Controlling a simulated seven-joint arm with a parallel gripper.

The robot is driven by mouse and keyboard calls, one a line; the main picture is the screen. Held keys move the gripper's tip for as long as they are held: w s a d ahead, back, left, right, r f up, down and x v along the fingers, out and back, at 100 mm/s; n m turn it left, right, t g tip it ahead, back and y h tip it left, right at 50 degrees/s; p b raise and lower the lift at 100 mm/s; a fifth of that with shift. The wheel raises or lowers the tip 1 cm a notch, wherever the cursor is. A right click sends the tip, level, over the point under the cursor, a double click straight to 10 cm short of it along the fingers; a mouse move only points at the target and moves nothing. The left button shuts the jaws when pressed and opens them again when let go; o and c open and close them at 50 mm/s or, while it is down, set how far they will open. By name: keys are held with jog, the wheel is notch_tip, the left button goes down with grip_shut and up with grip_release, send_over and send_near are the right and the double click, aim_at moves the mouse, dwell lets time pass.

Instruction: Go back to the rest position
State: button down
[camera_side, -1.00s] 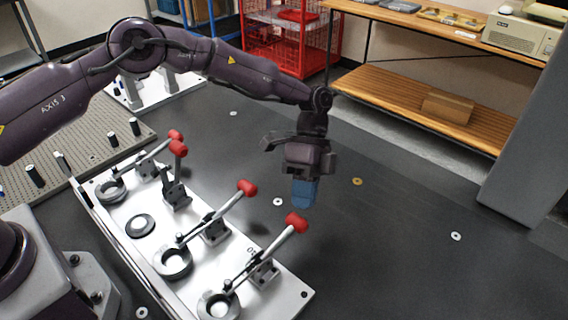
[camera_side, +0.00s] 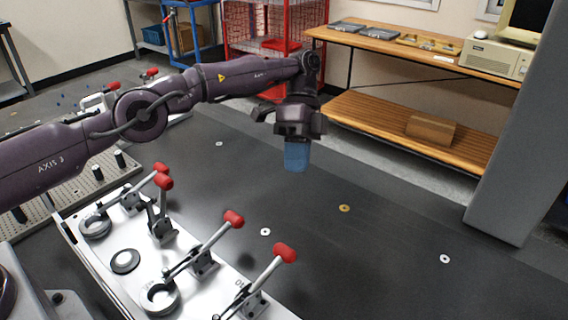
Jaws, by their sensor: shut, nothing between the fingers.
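My gripper (camera_side: 297,158) hangs pointing down over the dark table (camera_side: 370,262), to the right of the clamp fixture. Its blue fingers are shut with nothing held between them. It is clear of the clamps, and the fingertips appear to be above the table surface.
A white fixture plate (camera_side: 112,283) with several red-handled toggle clamps (camera_side: 232,219) and dark rings stands at the lower left. A pegboard plate (camera_side: 90,185) lies behind it. Small washers (camera_side: 344,208) lie on the table. A grey column (camera_side: 515,150) stands at right, a wooden bench (camera_side: 400,130) behind.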

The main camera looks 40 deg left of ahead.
jog(key=s+a+r+n+t+y, duration=0.1)
jog(key=s+a+r+n+t, duration=0.3)
jog(key=s, duration=0.6)
jog(key=s+a+r+n+t+y, duration=0.1)
jog(key=s+a+r+n+t, duration=0.3)
jog(key=s, duration=0.6)
jog(key=s+a+r+n+t+y, duration=0.1)
jog(key=s+a+r+n+t, duration=0.3)
jog(key=s+a+r+n, duration=0.3)
jog(key=s+a+r, duration=0.1)
jog(key=s, duration=0.2)
jog(key=shift+s+r+n+y, duration=0.25)
jog(key=shift+s+n+y, duration=0.15)
